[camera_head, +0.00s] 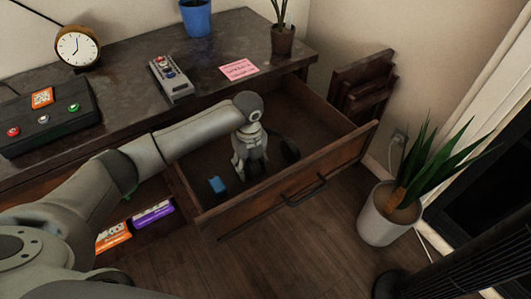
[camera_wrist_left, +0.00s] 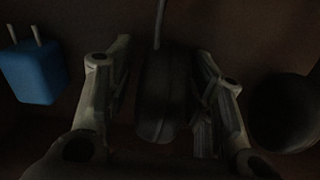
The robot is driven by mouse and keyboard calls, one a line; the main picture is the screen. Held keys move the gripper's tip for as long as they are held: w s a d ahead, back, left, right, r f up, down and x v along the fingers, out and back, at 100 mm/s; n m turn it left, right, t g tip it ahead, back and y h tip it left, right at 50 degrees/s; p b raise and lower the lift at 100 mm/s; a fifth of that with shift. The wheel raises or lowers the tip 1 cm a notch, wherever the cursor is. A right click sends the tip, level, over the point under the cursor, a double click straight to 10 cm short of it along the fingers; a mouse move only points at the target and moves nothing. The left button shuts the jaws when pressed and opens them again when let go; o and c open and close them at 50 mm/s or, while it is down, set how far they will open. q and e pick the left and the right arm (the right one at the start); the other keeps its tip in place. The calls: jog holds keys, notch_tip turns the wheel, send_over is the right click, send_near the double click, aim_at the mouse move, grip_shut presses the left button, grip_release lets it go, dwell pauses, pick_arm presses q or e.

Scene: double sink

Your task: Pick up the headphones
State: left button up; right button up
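The dark headphones (camera_head: 290,151) lie in the open drawer and are hard to make out in its shadow. In the left wrist view, one dark ear cup (camera_wrist_left: 165,95) sits between the fingers of my left gripper (camera_wrist_left: 165,75), and another dark rounded part shows at the right edge. In the head view, my left gripper (camera_head: 249,160) points down into the drawer, over the left part of the headphones. Its fingers are apart, one on each side of the cup, and I see no clear grip. My right gripper is not in view.
A blue charger plug (camera_head: 217,185) lies in the drawer, left of the gripper; the drawer's front wall (camera_head: 290,190) rises close by. The desk (camera_head: 120,65) holds a clock, a black button box, a grey device, a pink note and pots. A potted plant (camera_head: 385,222) stands right.

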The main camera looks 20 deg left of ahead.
pick_arm(q)
grip_shut()
